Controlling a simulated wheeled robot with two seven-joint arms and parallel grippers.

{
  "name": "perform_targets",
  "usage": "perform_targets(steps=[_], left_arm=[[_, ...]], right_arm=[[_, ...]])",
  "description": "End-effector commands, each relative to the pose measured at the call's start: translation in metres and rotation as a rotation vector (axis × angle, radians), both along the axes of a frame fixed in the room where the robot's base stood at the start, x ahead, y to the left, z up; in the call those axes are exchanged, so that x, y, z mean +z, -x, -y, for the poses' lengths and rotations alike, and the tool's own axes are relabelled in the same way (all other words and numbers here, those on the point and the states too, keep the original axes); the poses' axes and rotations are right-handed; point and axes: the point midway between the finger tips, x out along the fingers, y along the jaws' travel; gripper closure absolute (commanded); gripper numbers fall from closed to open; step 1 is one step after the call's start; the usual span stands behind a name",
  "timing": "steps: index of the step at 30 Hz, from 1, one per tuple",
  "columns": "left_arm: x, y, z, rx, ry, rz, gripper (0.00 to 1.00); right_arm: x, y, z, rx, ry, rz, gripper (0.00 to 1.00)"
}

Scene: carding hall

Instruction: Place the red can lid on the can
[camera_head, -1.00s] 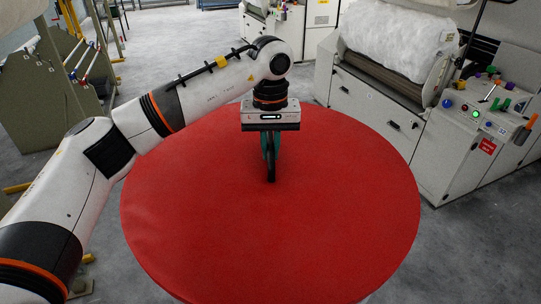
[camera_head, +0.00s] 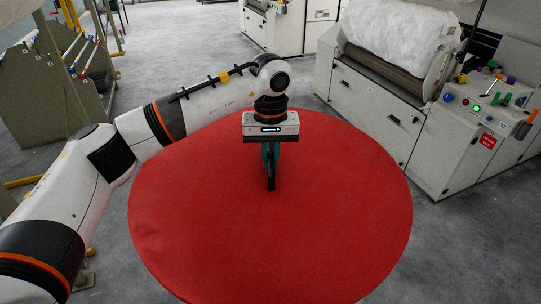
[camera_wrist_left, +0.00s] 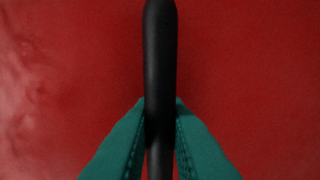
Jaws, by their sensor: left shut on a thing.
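The red can lid (camera_head: 200,225) is a large round disc that fills the lower middle of the head view. A black upright handle (camera_head: 271,178) stands near its middle. My left gripper (camera_head: 268,158) points down over the lid, its teal fingers shut on this handle. In the left wrist view the black handle (camera_wrist_left: 160,50) runs between the two teal fingertips (camera_wrist_left: 160,108), with the red lid (camera_wrist_left: 250,70) behind it. The can is not visible; anything under the lid is hidden by it. My right gripper is not in view.
A carding machine (camera_head: 375,115) with white fibre on top and a control panel (camera_head: 490,110) stands at the right, close to the lid's edge. Another machine (camera_head: 292,25) stands at the back. A green-grey frame (camera_head: 45,100) is at the left. Grey floor is clear between them.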

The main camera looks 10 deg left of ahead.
Motion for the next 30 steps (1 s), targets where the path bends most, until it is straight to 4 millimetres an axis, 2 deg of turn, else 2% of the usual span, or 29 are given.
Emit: perform_targets(steps=[1,4,5,14,18,20,30], left_arm=[[0.001,0.000,0.000,0.000,0.000,0.000,0.83],[0.001,0.000,0.000,0.000,0.001,0.001,0.67],[0.001,0.000,0.000,0.000,0.001,0.001,0.64],[0.003,0.000,0.000,0.000,0.001,0.001,0.64],[0.018,0.000,0.000,0.000,0.002,0.001,0.64],[0.021,-0.001,0.000,0.001,0.002,0.006,0.64],[0.097,-0.001,0.000,0.002,0.001,0.005,0.64]], right_arm=[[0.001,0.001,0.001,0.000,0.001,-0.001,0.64],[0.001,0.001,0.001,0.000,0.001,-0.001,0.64],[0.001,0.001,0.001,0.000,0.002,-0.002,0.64],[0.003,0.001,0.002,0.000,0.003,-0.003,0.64],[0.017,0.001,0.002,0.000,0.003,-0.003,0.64],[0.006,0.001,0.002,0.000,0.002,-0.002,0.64],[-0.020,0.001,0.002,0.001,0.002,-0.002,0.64]])
